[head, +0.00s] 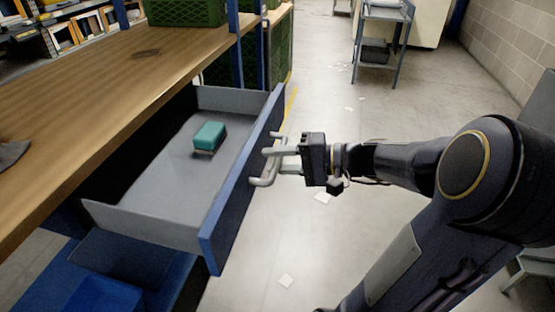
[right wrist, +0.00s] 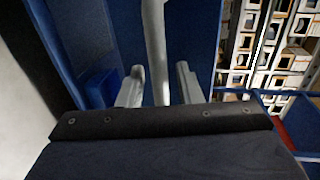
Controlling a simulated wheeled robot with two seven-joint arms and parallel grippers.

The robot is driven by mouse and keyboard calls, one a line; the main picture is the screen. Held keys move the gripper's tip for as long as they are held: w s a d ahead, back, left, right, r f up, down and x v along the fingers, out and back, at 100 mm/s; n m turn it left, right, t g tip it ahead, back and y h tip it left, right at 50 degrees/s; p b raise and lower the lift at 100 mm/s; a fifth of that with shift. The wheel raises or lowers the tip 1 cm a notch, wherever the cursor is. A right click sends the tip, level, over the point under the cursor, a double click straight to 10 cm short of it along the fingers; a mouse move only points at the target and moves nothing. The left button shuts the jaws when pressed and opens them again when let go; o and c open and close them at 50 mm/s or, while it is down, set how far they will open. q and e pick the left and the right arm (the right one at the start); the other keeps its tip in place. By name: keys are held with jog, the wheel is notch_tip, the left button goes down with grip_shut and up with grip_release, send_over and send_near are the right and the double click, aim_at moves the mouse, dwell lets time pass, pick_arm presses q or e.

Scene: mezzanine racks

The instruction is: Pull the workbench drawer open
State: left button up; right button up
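The workbench drawer (head: 160,172) stands well out from under the wooden bench top (head: 120,75). Its blue front (head: 236,190) carries a grey bar handle (head: 262,182). A teal block with a paler underside (head: 209,137) lies inside on the drawer floor. My right gripper (head: 277,152) is at the handle, reaching in from the right. In the right wrist view, the handle bar (right wrist: 156,45) runs between the two fingers (right wrist: 160,88), with a narrow gap showing on each side, so the gripper looks open around it. My left gripper is not in view.
Green crates (head: 185,12) stand on the bench and behind it. A blue bin (head: 98,296) sits below the drawer. A grey cart (head: 382,30) stands at the back. The floor right of the drawer is mostly clear, with scattered paper scraps (head: 286,281).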

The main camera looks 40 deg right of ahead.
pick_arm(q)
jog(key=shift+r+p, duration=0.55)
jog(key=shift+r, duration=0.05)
pick_arm(e)
jog(key=v, duration=0.7)
jog(key=shift+s+d, duration=0.25)
